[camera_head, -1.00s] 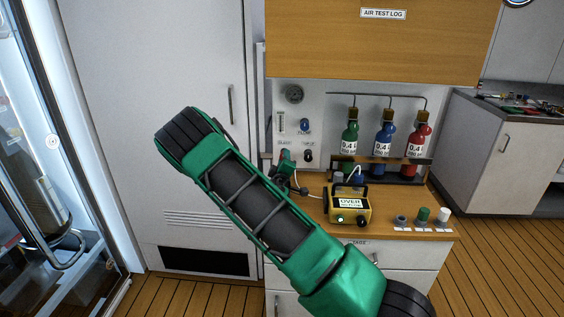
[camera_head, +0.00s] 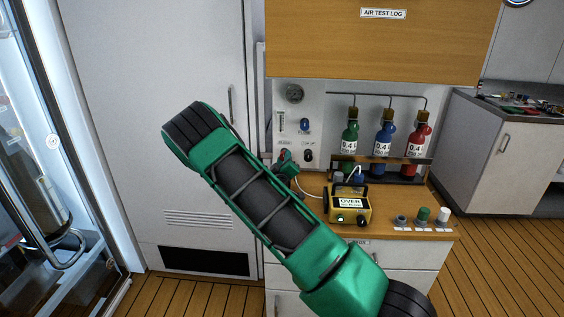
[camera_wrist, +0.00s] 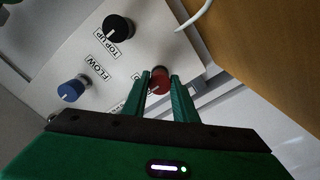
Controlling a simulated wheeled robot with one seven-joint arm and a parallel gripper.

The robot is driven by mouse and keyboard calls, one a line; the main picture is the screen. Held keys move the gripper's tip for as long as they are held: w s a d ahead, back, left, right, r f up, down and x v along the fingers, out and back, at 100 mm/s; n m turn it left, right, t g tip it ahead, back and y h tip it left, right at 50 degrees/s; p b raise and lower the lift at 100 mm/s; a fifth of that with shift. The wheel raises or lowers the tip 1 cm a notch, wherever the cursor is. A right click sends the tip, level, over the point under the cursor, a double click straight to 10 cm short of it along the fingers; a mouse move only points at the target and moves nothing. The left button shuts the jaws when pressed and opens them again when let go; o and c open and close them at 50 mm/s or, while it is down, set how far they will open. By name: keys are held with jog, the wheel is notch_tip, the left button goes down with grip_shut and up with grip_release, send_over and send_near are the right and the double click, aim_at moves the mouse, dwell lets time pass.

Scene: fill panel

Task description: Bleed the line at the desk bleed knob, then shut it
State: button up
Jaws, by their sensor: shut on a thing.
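A red knob (camera_wrist: 160,79) with a pale pointer line sits on the white panel (camera_wrist: 118,65) in the wrist view. My gripper (camera_wrist: 162,80) is shut on it, one green finger on each side. The knob's label is mostly hidden behind a finger, so I cannot read it. In the head view my gripper (camera_head: 287,161) is at the lower left of the panel (camera_head: 318,112), and little of the red knob shows there. The yellow meter (camera_head: 348,206) on the desk reads "OVER" on its screen.
The black TOP UP knob (camera_wrist: 118,27) and blue FLOW knob (camera_wrist: 71,90) are close by on the panel. Green, blue and red bottles (camera_head: 384,136) stand in a rack at the right. Small capped jars (camera_head: 423,214) line the desk's front right. A pale hose (camera_head: 309,190) reaches the meter.

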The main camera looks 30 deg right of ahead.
jog(key=shift+a+f, duration=0.2)
jog(key=shift+f, duration=0.1)
jog(key=o, duration=1)
jog(key=shift+o, duration=0.2)
jog(key=shift+r, duration=0.1)
jog(key=shift+d, duration=0.1)
